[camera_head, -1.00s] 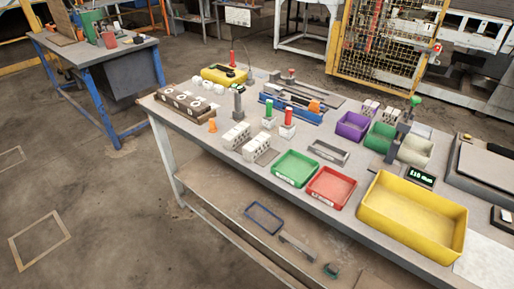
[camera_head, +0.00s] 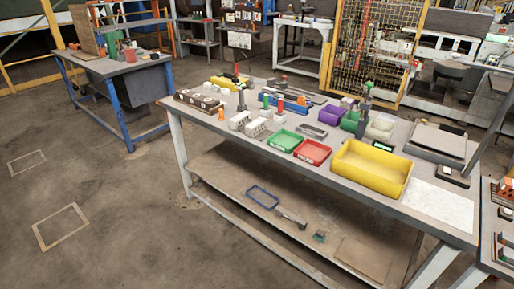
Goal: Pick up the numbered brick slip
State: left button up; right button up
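Two pale grey hollow-brick pieces stand near the front edge of the long workbench, one at the left (camera_head: 240,121) and one just right of it (camera_head: 256,127). I cannot tell from here which piece is the numbered slip, and no number is readable. A brown block with pale round tops (camera_head: 199,101) lies at the bench's left end. Neither of my grippers is in view.
The workbench (camera_head: 420,190) carries a green tray (camera_head: 284,141), a red tray (camera_head: 312,153), a yellow bin (camera_head: 370,168) and a purple bin (camera_head: 333,115). A blue-legged table (camera_head: 112,68) stands back left.

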aim_at(258, 126)
jog(key=u, duration=1.15)
jog(key=i, duration=2.05)
jog(key=z, duration=0.8)
